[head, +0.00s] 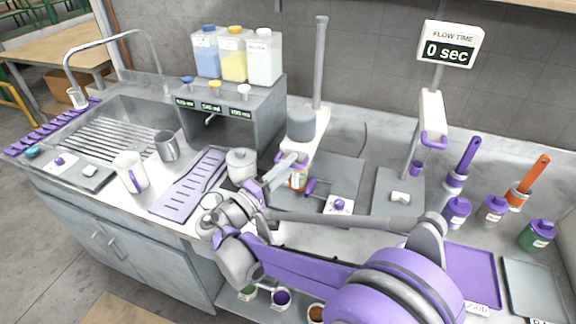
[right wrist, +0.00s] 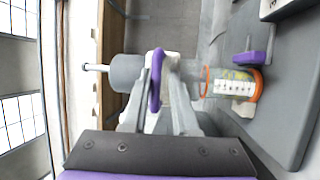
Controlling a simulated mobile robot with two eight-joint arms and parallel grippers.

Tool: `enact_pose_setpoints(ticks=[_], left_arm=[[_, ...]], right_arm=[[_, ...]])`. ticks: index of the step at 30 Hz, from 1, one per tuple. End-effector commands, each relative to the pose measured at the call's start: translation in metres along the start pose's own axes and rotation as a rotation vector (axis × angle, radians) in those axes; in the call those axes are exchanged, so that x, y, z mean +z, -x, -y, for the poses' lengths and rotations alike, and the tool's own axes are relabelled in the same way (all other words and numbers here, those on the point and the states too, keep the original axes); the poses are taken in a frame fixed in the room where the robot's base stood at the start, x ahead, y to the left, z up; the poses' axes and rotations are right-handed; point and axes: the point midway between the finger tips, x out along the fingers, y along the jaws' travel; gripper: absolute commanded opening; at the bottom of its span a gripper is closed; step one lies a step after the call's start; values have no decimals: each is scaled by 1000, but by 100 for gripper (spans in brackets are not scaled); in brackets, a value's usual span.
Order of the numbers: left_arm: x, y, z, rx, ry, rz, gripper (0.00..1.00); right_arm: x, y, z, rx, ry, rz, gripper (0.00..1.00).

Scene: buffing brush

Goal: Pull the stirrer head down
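The stirrer stands at the middle of the counter, with a grey cylindrical head (head: 301,125) on a tall grey post (head: 320,62). Its head also shows in the right wrist view (right wrist: 126,72). Below the head is a clear jar with an orange rim (head: 298,181), which also shows in the right wrist view (right wrist: 236,84). A purple handle (right wrist: 156,80) is on the white part of the head. My right gripper (head: 287,167) is in front of the stirrer. Its fingers (right wrist: 160,78) lie close on both sides of the handle and appear shut on it. My left gripper is not in view.
A white pot (head: 241,164) and a purple slotted rack (head: 190,184) stand left of my right arm. A dispenser with a sign (head: 449,44) stands to the right. Several purple, orange and green bottles stand at the right end. A sink (head: 125,128) is at the left.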

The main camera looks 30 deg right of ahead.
Motion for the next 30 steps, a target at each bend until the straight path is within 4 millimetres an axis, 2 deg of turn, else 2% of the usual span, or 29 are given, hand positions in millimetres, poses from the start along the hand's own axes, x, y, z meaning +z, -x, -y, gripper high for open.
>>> enact_pose_setpoints(ticks=[5, 8, 21, 25, 30], left_arm=[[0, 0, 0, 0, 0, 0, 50], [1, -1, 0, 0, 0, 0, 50], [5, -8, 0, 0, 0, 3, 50], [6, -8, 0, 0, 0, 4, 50], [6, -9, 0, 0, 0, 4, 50]], right_arm=[[0, 1, 0, 1, 0, 0, 27], [-1, 10, 0, 1, 0, -1, 27], [-1, 91, 0, 0, 0, -4, 27], [0, 104, 0, 0, 0, -2, 27], [0, 109, 0, 1, 0, 0, 27]])
